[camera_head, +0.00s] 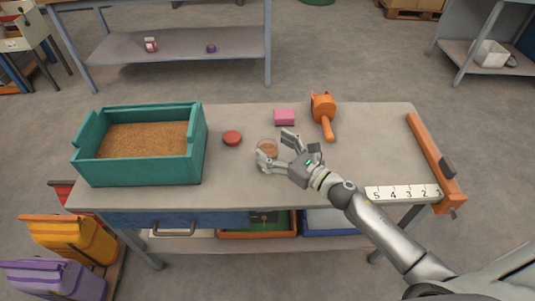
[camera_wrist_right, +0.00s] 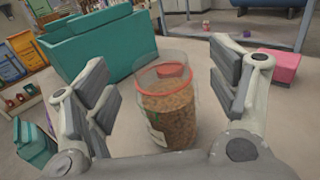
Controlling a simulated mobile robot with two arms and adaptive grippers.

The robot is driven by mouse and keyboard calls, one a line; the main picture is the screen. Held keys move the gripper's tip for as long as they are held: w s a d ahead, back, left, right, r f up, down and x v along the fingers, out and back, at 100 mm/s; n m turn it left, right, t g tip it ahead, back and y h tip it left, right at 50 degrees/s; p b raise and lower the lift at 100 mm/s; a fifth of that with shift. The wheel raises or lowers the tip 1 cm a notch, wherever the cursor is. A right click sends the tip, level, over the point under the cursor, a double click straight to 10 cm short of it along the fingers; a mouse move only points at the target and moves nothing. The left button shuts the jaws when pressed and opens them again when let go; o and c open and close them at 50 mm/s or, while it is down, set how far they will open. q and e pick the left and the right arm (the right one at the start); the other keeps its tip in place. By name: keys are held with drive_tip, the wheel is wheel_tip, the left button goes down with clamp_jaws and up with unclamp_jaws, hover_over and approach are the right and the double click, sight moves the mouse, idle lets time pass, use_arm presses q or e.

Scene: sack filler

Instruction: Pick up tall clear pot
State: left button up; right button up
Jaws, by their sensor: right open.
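The tall clear pot (camera_wrist_right: 168,112) stands upright on the table between the fingers of my right gripper in the right wrist view. It is see-through, with brown grainy contents below a clear upper part. In the head view the pot (camera_head: 267,147) shows small and is partly hidden by my right gripper (camera_head: 274,149). That gripper is open, one finger on each side of the pot. In the right wrist view a gap shows between the pot and both finger pads of the gripper (camera_wrist_right: 168,95). My left gripper is not in view.
A teal bin (camera_head: 139,172) of brown grain stands left on the table (camera_head: 235,188). A red disc (camera_head: 232,138), a pink block (camera_head: 284,117) and an orange scoop-like tool (camera_head: 323,112) lie near the pot. An orange bar (camera_head: 430,150) and a numbered strip (camera_head: 402,193) lie right.

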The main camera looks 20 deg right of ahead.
drive_tip(key=shift+x, duration=1.5)
drive_tip(key=shift+d, duration=0.1)
drive_tip(key=c, duration=1.4)
